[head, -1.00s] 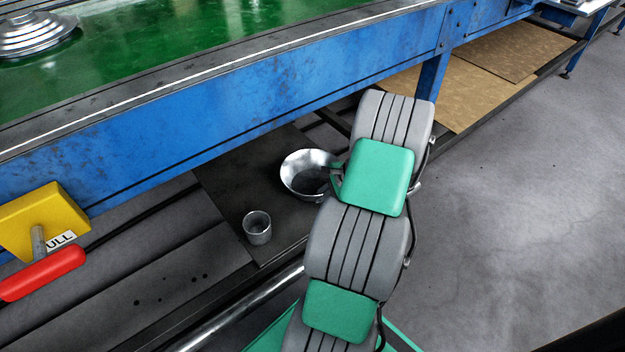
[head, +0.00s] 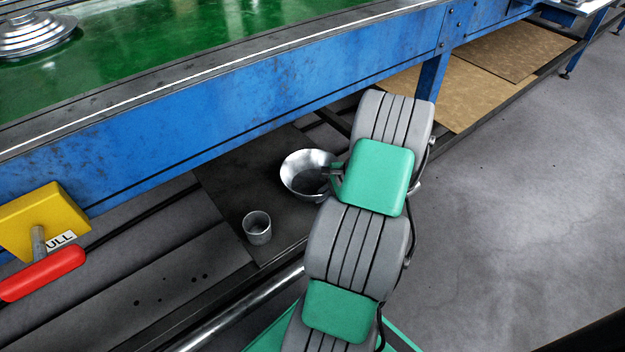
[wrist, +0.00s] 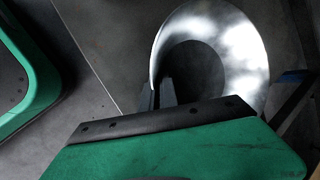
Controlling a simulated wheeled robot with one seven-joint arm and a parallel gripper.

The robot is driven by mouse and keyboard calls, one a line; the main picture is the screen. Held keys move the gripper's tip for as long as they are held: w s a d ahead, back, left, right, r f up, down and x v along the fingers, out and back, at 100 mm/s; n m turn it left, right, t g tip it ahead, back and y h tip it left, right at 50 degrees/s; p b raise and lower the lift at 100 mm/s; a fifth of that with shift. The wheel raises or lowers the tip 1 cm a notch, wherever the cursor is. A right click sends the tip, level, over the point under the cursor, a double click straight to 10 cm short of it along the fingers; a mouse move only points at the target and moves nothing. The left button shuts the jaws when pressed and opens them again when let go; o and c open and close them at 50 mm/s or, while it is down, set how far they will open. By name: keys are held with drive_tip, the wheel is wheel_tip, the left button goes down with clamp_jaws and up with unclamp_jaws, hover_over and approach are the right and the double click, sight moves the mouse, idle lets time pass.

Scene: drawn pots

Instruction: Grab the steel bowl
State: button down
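The steel bowl (head: 296,165) is a shiny, wide-rimmed bowl on the dark lower shelf under the blue bench. It also shows in the wrist view (wrist: 248,55), its inside partly in dark shadow. My gripper (head: 326,173) is at the bowl's right side in the head view, partly hidden by my arm. In the wrist view my gripper's two dark fingers (wrist: 162,93) are close together at the bowl's near left edge, with the rim running in between them. The fingers look shut on the rim; the exact contact is hard to see.
A small grey metal cup (head: 257,228) stands on the shelf, left of and nearer than the bowl. The blue bench beam (head: 200,125) runs above and behind. A yellow block with a red handle (head: 42,273) is at the left. Open floor (head: 520,190) lies at the right.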

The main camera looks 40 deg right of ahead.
idle(0.4)
drive_tip(key=shift+r, duration=0.3)
drive_tip(key=r+p, duration=0.1)
drive_tip(key=r, duration=0.1)
drive_tip(key=r+p, duration=0.2)
drive_tip(key=shift+s+a+r, duration=0.1)
drive_tip(key=shift+s, duration=0.3)
drive_tip(key=s+a+r+p, duration=0.2)
drive_tip(key=s+r+p, duration=0.1)
drive_tip(key=s, duration=0.3)
drive_tip(key=s+a+r+p, duration=0.2)
drive_tip(key=s+r+p, duration=0.1)
drive_tip(key=s+r, duration=0.2)
drive_tip(key=shift+s+a, duration=0.4)
drive_tip(key=shift+s, duration=0.3)
